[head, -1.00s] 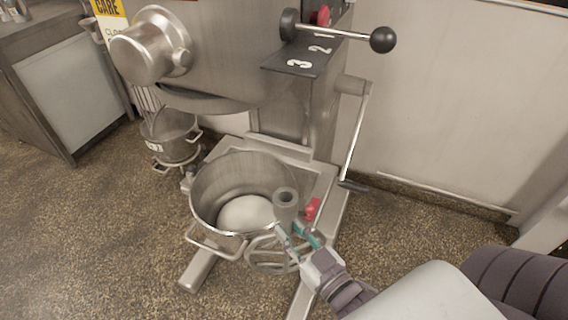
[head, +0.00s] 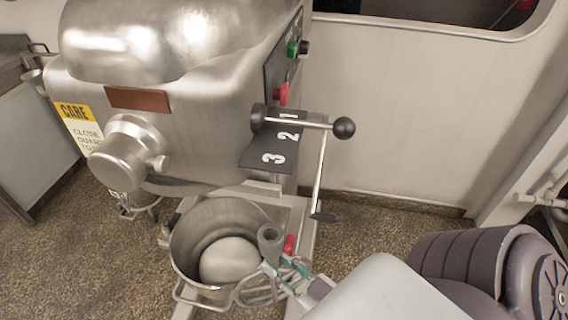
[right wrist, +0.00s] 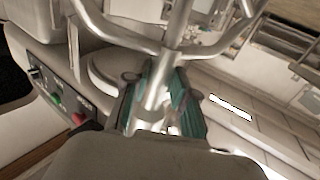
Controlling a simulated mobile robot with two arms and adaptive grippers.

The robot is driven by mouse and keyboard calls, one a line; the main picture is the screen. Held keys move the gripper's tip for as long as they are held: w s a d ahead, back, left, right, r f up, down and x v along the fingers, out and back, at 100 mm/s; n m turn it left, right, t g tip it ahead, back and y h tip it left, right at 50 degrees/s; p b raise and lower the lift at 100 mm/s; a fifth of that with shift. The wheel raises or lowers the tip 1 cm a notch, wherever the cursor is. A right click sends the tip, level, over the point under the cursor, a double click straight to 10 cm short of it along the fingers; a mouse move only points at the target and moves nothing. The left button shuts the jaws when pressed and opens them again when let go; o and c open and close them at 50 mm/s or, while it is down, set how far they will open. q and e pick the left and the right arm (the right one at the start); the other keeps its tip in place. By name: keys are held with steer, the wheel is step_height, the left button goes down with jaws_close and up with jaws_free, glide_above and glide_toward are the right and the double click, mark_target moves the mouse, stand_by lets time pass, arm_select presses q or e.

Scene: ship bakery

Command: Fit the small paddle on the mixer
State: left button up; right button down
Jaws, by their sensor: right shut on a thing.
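The mixer (head: 190,100) is a large metal machine at the left and middle of the head view. A metal bowl (head: 182,262) with a pale round mass, perhaps dough, in it stands low under the mixer head. My right gripper (head: 284,268) is shut on the grey metal paddle (head: 269,243), whose hollow socket end points up. The paddle is at the bowl's right front rim in the picture; I cannot tell if they touch. In the right wrist view the teal-padded fingers (right wrist: 158,102) grip the paddle's stem. The mixer's shaft is hidden under the head. My left gripper is out of view.
A lever with a black ball (head: 343,128) sticks out right of the numbered plate (head: 275,146). A crank handle (head: 321,175) hangs below it. A red part (head: 290,244) sits beside the bowl. Floor (head: 400,230) is clear right of the mixer.

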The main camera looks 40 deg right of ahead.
steer(key=w+a+f+b, duration=0.1)
steer(key=w+b, duration=0.3)
steer(key=w, duration=0.8)
steer(key=w+a+f+b, duration=0.2)
steer(key=w+f+b, duration=0.2)
steer(key=w, duration=0.9)
steer(key=shift+a+b, duration=0.25)
steer(key=shift+b, duration=0.15)
stand_by(1.4)
steer(key=shift+r, duration=0.15)
stand_by(0.5)
steer(key=shift+s+r+p, duration=0.1)
steer(key=shift+r+p, duration=0.2)
steer(key=shift+p, duration=0.25)
steer(key=shift+r+p, duration=1.15)
steer(key=shift+p, duration=0.3)
stand_by(1.0)
